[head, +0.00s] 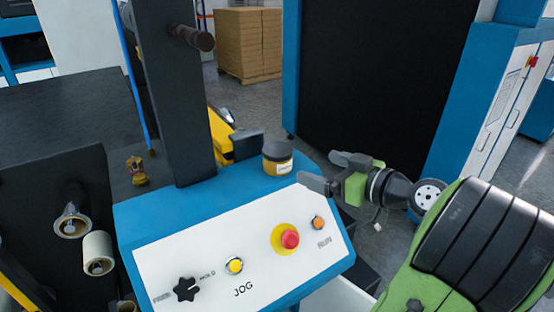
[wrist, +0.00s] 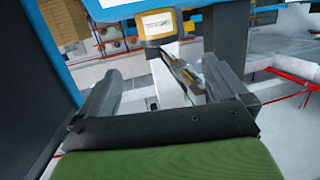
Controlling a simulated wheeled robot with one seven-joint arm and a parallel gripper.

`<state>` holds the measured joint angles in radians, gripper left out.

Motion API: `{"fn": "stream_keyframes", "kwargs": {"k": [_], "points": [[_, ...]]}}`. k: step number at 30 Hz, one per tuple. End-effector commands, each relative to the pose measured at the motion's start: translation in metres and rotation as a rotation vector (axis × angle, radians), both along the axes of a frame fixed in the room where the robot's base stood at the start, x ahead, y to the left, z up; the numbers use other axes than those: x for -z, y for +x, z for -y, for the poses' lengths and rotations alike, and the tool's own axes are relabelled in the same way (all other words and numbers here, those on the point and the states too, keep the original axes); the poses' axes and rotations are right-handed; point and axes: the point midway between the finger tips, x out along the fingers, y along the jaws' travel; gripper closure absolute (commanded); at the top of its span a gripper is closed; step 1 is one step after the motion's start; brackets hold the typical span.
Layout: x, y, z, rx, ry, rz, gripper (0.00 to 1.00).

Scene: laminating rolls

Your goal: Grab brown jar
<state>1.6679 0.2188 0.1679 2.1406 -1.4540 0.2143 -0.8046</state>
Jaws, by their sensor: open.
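The brown jar (head: 278,160) stands upright on the blue top of the control console (head: 190,203), near its back right corner. It has a dark lid, an amber-yellow body and a pale label. My gripper (head: 328,171) is open and empty, just right of the jar in the head view, with its fingers pointing towards it. A gap shows between fingers and jar. In the wrist view, an amber body with a white label, which looks like the jar (wrist: 157,25), is at the top, beyond the open fingers (wrist: 163,80).
A dark upright post (head: 180,95) with a protruding roller rises left of the jar. The sloped white panel (head: 240,250) in front carries a red button, other buttons and a knob. A small yellow-brown figure (head: 137,171) stands further left. A large dark panel (head: 375,75) is behind.

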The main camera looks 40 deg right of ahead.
Motion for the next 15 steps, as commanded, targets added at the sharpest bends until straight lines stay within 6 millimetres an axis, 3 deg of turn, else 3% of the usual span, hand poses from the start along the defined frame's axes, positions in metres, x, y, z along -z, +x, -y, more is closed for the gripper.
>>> {"fn": "stream_keyframes", "kwargs": {"k": [9, 15], "points": [[0.013, 0.066, -0.011, -0.007, 0.001, -0.001, 0.0], [0.019, 0.092, -0.014, -0.003, 0.001, -0.003, 0.0]]}}
